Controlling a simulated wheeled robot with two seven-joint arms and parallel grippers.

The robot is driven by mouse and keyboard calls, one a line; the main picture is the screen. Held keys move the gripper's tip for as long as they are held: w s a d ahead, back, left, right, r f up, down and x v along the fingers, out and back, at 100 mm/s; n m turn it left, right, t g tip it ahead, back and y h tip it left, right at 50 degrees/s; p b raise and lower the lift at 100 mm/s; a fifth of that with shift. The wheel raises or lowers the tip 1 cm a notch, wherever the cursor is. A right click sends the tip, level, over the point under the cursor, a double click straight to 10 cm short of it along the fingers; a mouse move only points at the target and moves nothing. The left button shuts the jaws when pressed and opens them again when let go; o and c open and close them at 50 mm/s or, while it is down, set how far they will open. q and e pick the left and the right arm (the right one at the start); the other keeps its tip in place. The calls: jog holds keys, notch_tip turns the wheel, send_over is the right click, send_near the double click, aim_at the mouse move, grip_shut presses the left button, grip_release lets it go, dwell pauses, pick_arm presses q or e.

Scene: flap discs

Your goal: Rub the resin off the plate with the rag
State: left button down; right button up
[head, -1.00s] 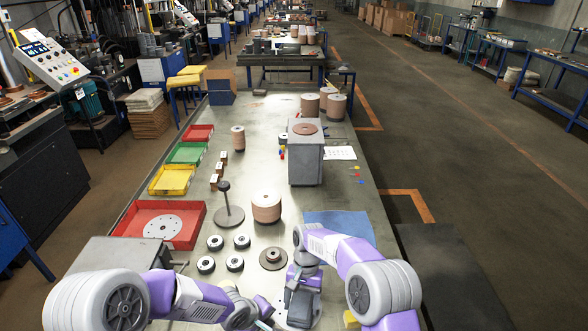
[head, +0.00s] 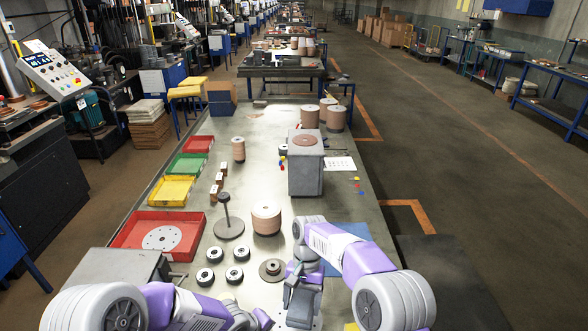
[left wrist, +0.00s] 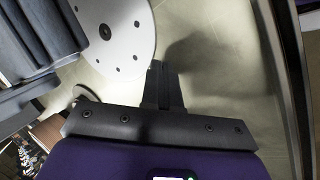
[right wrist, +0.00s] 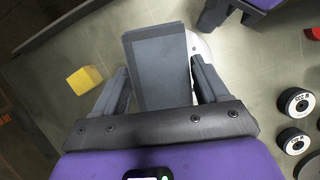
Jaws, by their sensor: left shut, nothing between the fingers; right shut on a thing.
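A pale round plate with small holes lies flat on the bench; it shows at the top of the left wrist view (left wrist: 118,38) and partly in the right wrist view (right wrist: 203,48). My right gripper (head: 302,290) is shut on a dark grey rectangular pad (right wrist: 160,65), seemingly the folded rag. The pad covers part of the plate; whether it touches is unclear. My left gripper (left wrist: 158,68) is shut and empty, beside the plate's edge. I see no resin on the visible part of the plate.
A blue sheet (head: 348,232) lies beside my right arm. Black wheel-like discs (head: 236,274), a spindle stand (head: 228,228) and a brown disc stack (head: 266,220) stand farther in. A red tray (head: 190,240) is at left. A yellow block (right wrist: 84,79) lies on the right gripper's other side.

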dwell(0.3)
pick_arm(q)
notch_tip(320, 180, up, 6)
jog(key=p, duration=0.5)
pick_arm(e)
notch_tip(320, 180, up, 5)
jog(key=shift+r, duration=0.1)
notch_tip(320, 180, up, 4)
jog(key=p, duration=0.3)
jog(key=shift+p, duration=0.4)
pick_arm(q)
jog(key=v, duration=1.2)
pick_arm(e)
jog(key=shift+f, duration=0.2)
